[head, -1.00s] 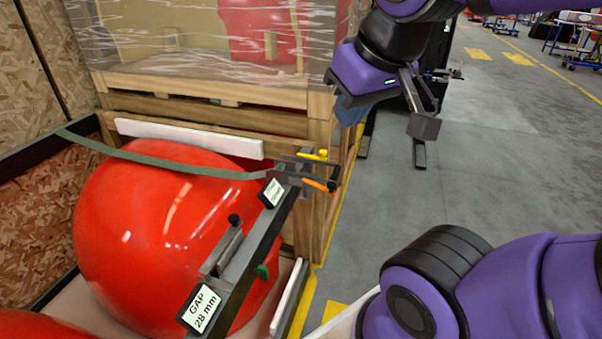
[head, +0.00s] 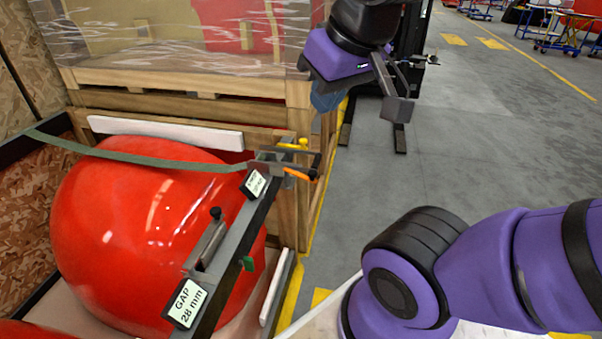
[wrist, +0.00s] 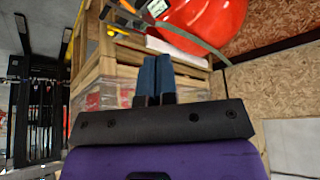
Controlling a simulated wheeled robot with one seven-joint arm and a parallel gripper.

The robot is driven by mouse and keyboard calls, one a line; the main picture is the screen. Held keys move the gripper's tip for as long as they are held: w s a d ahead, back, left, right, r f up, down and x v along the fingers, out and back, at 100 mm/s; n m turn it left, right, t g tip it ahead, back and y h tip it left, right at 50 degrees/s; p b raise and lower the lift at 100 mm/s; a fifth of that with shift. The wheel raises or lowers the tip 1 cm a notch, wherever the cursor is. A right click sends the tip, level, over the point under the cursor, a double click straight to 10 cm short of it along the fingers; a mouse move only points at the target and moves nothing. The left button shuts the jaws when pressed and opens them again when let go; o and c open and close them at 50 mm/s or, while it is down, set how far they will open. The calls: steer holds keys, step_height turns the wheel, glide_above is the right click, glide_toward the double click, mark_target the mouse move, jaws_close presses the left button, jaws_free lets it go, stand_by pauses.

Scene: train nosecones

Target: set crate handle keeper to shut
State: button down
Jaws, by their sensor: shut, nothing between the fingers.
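A dark metal bar runs over a red nosecone (head: 130,225). At its far end sits a dark latch bracket (head: 270,166) with an orange lever (head: 297,174) and a yellow part (head: 292,146). I cannot tell which of these is the handle keeper, or its setting. The bracket also shows at the top of the wrist view (wrist: 125,17). My gripper (head: 325,100) hangs beyond and above the bracket, by the wooden crate's corner, apart from it. In the wrist view its blue fingers (wrist: 157,76) are together and empty.
The film-wrapped wooden crate (head: 190,88) stands behind the nosecone. A green strap (head: 150,157) crosses to the bracket. A "GAP 28 mm" label (head: 186,303) and a short post (head: 215,214) sit on the bar. Grey floor (head: 480,140) at right is open.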

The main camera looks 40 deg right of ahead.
steer(key=c, duration=1.4)
jaws_free()
steer(key=o, duration=0.4)
steer(key=shift+w+f, duration=0.2)
steer(key=shift+w, duration=0.05)
steer(key=shift+o, duration=0.4)
steer(key=w+d+f+m+g+y, duration=0.3)
steer(key=w+f+m+g, duration=0.2)
steer(key=w+f, duration=0.1)
steer(key=shift+w+d+f+m+g+y, duration=0.3)
steer(key=shift+w+f+m, duration=0.1)
steer(key=shift+w, duration=0.25)
steer(key=m+t+y, duration=0.9)
steer(key=m+y, duration=0.3)
steer(key=m, duration=0.6)
glide_toward(313, 172)
steer(key=x, duration=1)
steer(key=shift+w+f, duration=0.1)
